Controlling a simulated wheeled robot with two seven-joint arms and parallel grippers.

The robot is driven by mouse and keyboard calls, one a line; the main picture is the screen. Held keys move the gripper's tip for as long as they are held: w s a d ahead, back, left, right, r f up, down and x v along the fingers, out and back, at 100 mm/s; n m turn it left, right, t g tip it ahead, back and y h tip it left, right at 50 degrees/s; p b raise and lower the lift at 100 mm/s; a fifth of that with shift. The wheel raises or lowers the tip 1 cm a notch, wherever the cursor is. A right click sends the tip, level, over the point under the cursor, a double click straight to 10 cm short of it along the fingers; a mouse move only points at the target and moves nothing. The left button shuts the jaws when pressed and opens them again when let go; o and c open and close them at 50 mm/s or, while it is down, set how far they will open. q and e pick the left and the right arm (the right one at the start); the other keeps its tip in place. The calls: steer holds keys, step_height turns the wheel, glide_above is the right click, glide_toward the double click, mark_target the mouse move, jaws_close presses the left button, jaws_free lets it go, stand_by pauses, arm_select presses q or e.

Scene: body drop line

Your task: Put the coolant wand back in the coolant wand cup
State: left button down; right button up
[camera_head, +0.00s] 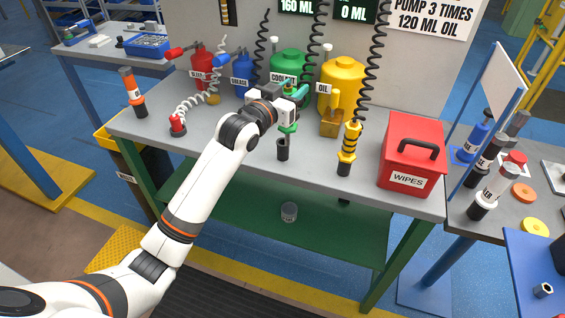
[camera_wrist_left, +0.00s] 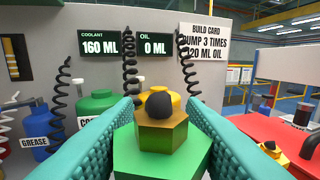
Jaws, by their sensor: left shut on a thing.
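My left gripper (camera_head: 291,98) is shut on the green coolant wand (camera_head: 289,127) over the workbench. In the left wrist view, the teal fingers (camera_wrist_left: 165,125) close on both sides of the wand's green body (camera_wrist_left: 160,155), with a brass hex part and a dark round tip above. The wand stands about upright in the head view. A black coolant wand cup (camera_head: 283,152) on the bench is directly below it. The wand's lower end meets the cup's mouth in the picture; I cannot tell how deep it sits. My right gripper is not in view.
A yellow oil wand (camera_head: 348,145) stands in a cup to the right, near the red wipes box (camera_head: 412,152). Green coolant (camera_head: 287,63) and yellow oil (camera_head: 342,80) containers stand behind. Coiled black hoses hang down. The display (camera_wrist_left: 100,44) reads coolant 160 ML, oil 0 ML.

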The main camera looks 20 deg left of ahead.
arm_select(q)
steer(key=w+a+r, duration=0.2)
steer(key=w+r, duration=0.2)
step_height(320, 180, down, 9)
steer(key=shift+a, duration=0.15)
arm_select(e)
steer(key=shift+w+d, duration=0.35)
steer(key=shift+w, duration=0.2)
arm_select(q)
steer(key=shift+s+f, duration=0.1)
steer(key=shift+f, duration=0.15)
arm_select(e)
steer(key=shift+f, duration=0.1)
arm_select(q)
steer(key=shift+f, duration=0.5)
steer(key=c, duration=0.9)
jaws_free()
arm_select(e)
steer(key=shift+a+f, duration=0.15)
